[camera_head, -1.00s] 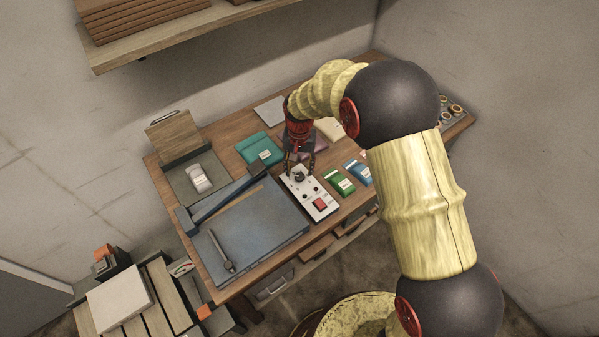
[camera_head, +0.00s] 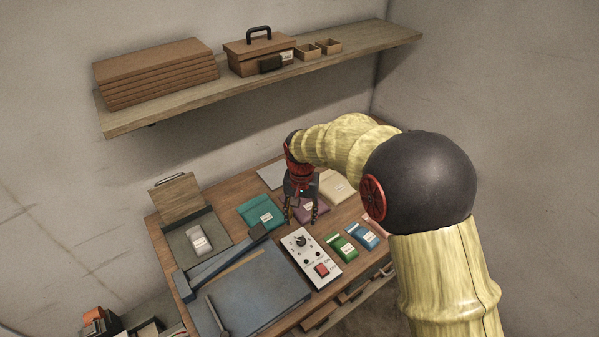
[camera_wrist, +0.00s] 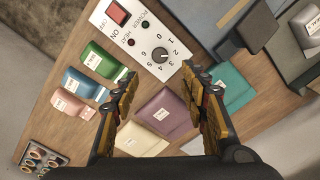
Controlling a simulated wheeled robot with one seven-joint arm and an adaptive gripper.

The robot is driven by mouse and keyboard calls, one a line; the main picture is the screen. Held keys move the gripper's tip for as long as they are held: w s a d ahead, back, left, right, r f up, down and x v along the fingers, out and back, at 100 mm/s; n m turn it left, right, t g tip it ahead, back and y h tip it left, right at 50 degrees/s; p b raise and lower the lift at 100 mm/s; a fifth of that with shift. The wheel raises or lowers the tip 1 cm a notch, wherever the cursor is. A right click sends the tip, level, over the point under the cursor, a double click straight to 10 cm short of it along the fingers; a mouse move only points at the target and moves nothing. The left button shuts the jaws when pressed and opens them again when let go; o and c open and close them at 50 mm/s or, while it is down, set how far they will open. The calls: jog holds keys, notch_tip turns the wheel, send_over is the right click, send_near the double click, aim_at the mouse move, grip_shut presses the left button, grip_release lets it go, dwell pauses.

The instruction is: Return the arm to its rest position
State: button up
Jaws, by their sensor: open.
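My gripper (camera_head: 301,208) hangs over the wooden workbench (camera_head: 166,247), pointing down, with its jaws apart and nothing between them. In the wrist view its two fingers (camera_wrist: 165,98) stand on either side of a purple packet (camera_wrist: 162,118), which lies below on the bench. A white control box (camera_head: 311,258) with a dial and a red switch sits just in front of the gripper in the head view. My arm reaches in from the right and hides the bench's right end in the head view.
Teal (camera_head: 261,212), green (camera_head: 341,247), blue (camera_head: 363,234) and cream (camera_head: 337,187) packets surround the gripper on the bench. A blue-grey board (camera_head: 250,290) with a long bar lies to the left. A wall shelf (camera_head: 180,112) with boxes hangs above the bench.

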jog(key=s+d+r+t+b, duration=0.1)
jog(key=s+d+r+t, duration=0.1)
jog(key=s+d+r, duration=0.3)
jog(key=s+d+r+n+t+b, duration=0.1)
jog(key=s+d+r, duration=0.4)
jog(key=s, duration=0.9)
jog(key=s+d+r+n+t+b, duration=0.1)
jog(key=s+d+r+t+b, duration=0.1)
jog(key=s+d+r, duration=0.4)
jog(key=shift+s+d+t+b, duration=0.3)
jog(key=shift+s+d+b, duration=0.3)
jog(key=shift+s, duration=1.05)
